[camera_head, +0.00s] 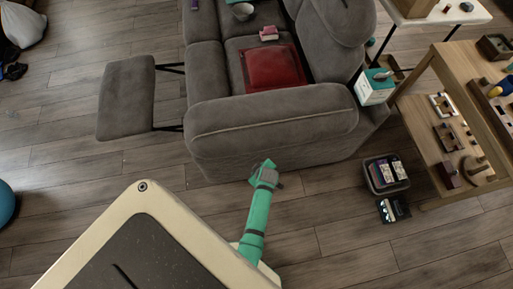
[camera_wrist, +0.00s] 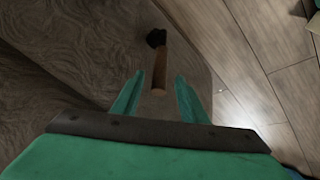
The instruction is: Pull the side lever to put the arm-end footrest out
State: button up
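The grey sofa (camera_head: 270,125) stands with its near arm side facing me. A grey footrest (camera_head: 127,98) sticks out on dark metal struts to the left of the sofa, by the arm-end seat. The side lever (camera_wrist: 160,68) shows in the wrist view, with a brown wooden handle and a black pivot on the sofa's grey side. My gripper (camera_wrist: 157,77) is open, with its teal fingers apart on either side of the handle's near end. I cannot tell whether they touch it. In the head view my gripper (camera_head: 264,170) is close to the sofa's side and hides the lever.
A red cushion (camera_head: 271,67) lies on the seat. A dark bin (camera_head: 386,175) and a small black-and-white item (camera_head: 393,210) stand on the floor right of my arm. A wooden shelf table (camera_head: 445,135) is further right. Floor left of my arm is clear.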

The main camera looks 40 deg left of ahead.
jog(key=x, duration=0.4)
jog(key=shift+w+a+f, duration=0.2)
jog(key=shift+f, duration=0.1)
jog(key=shift+w+f, duration=0.1)
jog(key=shift+f, duration=0.4)
jog(key=shift+a+f, duration=0.2)
jog(key=shift+a, duration=0.15)
jog(key=shift+c, duration=0.5)
jog(key=shift+d, duration=0.1)
grip_shut()
jog(key=shift+d, duration=0.15)
